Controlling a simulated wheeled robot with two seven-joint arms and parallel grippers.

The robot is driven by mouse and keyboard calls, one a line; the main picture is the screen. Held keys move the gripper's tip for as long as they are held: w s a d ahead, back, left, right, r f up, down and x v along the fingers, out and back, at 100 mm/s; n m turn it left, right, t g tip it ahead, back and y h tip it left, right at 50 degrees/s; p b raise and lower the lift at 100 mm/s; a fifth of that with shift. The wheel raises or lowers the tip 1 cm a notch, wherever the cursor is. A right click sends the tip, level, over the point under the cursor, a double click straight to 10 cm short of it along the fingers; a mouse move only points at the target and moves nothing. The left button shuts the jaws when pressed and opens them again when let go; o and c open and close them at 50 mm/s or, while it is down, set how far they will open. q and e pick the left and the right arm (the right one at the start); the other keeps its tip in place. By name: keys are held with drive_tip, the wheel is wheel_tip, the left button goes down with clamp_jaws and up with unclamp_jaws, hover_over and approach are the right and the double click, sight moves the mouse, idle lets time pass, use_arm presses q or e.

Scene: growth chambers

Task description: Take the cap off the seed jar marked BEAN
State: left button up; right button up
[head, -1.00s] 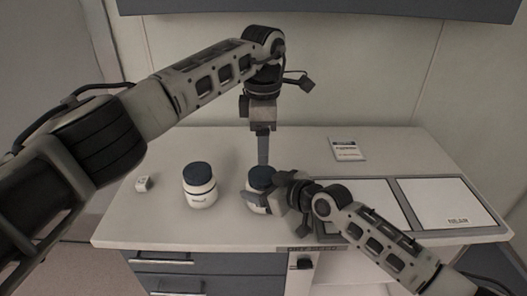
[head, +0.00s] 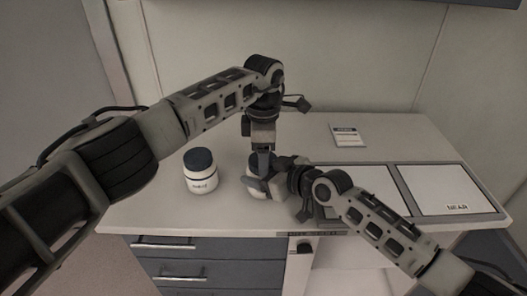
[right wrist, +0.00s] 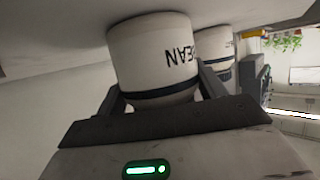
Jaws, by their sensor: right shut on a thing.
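The BEAN jar (right wrist: 150,50) is white with a dark band; its lettering is upside down in the right wrist view. In the head view the jar (head: 255,190) stands on the bench, mostly hidden by my grippers. My right gripper (head: 268,186) comes in from the right with its fingers on both sides of the jar body, shut on it. My left gripper (head: 263,172) points straight down at the jar's dark cap (head: 253,161), its fingertips at cap height. The cap is largely covered, and I cannot tell whether the left fingers are open or touch it.
A second white jar (head: 201,178) with a dark blue cap stands to the left, close by. Two white panels (head: 440,188) lie at the right, the far one lettered. A small card (head: 347,136) lies at the back. Drawers (head: 170,262) are below the bench front.

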use_arm(q)
drive_tip(key=c, duration=0.5)
drive_tip(key=o, duration=1.1)
drive_tip(key=shift+r, duration=0.15)
wheel_tip(320, 180, up, 4)
drive_tip(key=shift+f, duration=0.1)
drive_tip(key=shift+r, duration=0.35)
drive_tip(key=shift+c, duration=1.2)
wheel_tip(320, 180, up, 3)
drive_tip(key=shift+r, duration=0.1)
drive_tip(key=shift+f, duration=4)
